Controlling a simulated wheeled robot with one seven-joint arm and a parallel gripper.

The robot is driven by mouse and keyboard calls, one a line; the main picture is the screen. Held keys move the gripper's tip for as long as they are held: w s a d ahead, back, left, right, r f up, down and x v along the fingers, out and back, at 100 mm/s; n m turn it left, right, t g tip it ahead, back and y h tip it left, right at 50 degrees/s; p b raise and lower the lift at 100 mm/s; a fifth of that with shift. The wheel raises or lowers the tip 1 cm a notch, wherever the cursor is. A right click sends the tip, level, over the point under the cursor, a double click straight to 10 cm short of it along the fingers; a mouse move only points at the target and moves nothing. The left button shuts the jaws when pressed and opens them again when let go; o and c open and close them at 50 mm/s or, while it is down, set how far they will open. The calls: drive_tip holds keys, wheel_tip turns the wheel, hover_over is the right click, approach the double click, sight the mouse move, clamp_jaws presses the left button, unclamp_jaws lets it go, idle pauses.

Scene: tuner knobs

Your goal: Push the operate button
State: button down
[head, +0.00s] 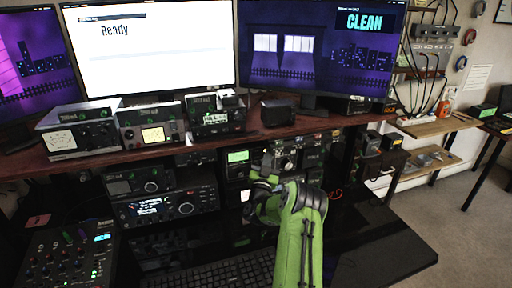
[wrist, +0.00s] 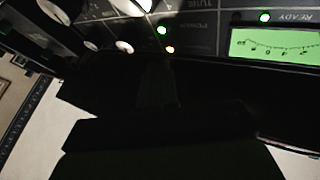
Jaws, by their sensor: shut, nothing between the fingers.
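A dark device with a lit green display (head: 238,157) stands under the desk shelf in the head view. In the wrist view its front panel (wrist: 205,30) shows close up, upside down, with the green meter display (wrist: 275,45), small green and amber lights and pale round knobs (wrist: 125,46). I read POWER, TUNE and READY on it. I cannot make out an operate button; part of the panel is hidden behind my gripper. My gripper (wrist: 158,75) is a dark shape just in front of the panel, shut and empty. I cannot tell whether it touches.
More radios (head: 155,207) are stacked left of my arm. A keyboard (head: 215,272) and a mixer (head: 65,255) lie on the black desk (head: 385,255). The wooden shelf (head: 330,122) overhangs the devices and carries monitors (head: 150,45) and small meters.

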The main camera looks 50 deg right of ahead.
drive_tip(key=s+a+b, duration=0.2)
drive_tip(key=s+a, duration=0.1)
drive_tip(key=s, duration=0.2)
drive_tip(key=shift+b, duration=0.3)
idle(0.4)
